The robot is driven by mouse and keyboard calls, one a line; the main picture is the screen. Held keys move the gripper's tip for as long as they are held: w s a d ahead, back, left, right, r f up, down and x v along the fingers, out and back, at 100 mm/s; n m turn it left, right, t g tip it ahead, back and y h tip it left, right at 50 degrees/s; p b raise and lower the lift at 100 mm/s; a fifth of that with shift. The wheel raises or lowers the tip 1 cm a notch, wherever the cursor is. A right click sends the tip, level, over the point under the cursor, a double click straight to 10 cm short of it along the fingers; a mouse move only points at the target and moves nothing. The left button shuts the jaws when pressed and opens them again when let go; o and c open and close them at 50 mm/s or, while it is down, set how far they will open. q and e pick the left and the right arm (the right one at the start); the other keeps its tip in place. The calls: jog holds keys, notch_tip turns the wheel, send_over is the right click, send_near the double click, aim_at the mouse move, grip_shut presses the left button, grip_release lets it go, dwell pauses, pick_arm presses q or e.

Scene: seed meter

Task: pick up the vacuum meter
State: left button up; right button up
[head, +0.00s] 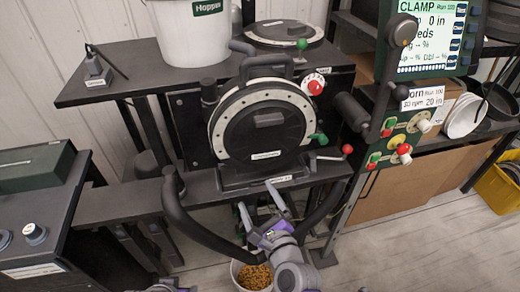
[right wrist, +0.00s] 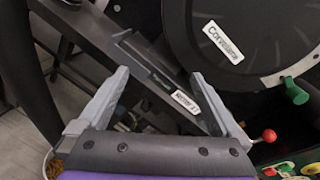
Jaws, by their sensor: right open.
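The vacuum meter (head: 262,122) appears to be the round black housing with a pale perforated ring, upright on a black stand, with a thick black handle (head: 264,66) on top. Its lower face, with a white label, fills the upper right of the right wrist view (right wrist: 240,45). My right gripper (head: 257,196) is open and empty, in front of and below the meter, near the base plate (head: 232,177). In the right wrist view its fingers (right wrist: 160,75) are spread over the black base, apart from the meter. My left gripper's fingers are not in view.
Curved black bars (head: 190,222) flank my right gripper. A bucket of seed (head: 253,277) stands below. Red and green knobs (head: 347,149) project at the right. A display (head: 433,38) and control panel stand further right. A white hopper (head: 193,35) and another round unit (head: 283,32) sit behind.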

jog(key=w+m, duration=0.2)
jog(key=w, duration=0.2)
jog(key=w+a+m+t+h+b, duration=0.1)
jog(key=w+m, duration=0.2)
jog(key=w, duration=0.1)
jog(key=w+a+f+m+b, duration=0.1)
jog(key=w+m, duration=0.2)
jog(key=w, duration=0.1)
jog(key=shift+a+t+h, duration=0.2)
jog(key=shift+t+h, duration=0.2)
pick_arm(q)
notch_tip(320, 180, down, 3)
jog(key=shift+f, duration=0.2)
pick_arm(e)
jog(key=shift+s, duration=0.1)
grip_shut()
